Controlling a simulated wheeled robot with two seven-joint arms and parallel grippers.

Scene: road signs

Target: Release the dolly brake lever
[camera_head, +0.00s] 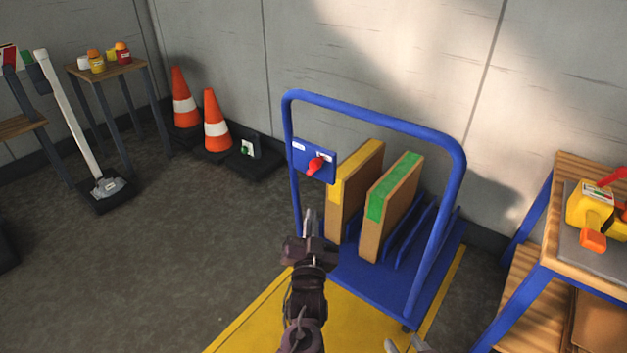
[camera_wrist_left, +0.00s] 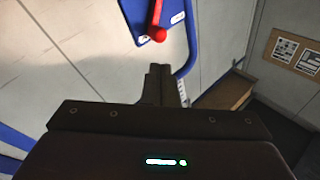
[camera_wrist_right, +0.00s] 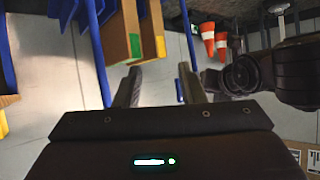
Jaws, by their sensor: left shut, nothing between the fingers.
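The blue dolly (camera_head: 440,262) stands by the back wall. A blue plate (camera_head: 302,164) on its handle frame carries a red brake lever (camera_head: 315,166). In the left wrist view the red lever (camera_wrist_left: 156,22) has a round knob at its end. My left gripper (camera_head: 314,212) is shut and empty, in front of and below the lever, apart from it. Its fingers (camera_wrist_left: 159,70) point toward the plate in the left wrist view. My right gripper (camera_wrist_right: 158,80) is open and empty. In the head view only its fingertips (camera_head: 405,346) show at the bottom edge.
Two boards, one yellow-edged (camera_head: 350,190) and one green-edged (camera_head: 388,205), stand upright on the dolly. Two traffic cones (camera_head: 216,130) stand at the back left. A workbench (camera_head: 545,245) with a yellow tool (camera_head: 592,208) is at the right. Floor at left is largely clear.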

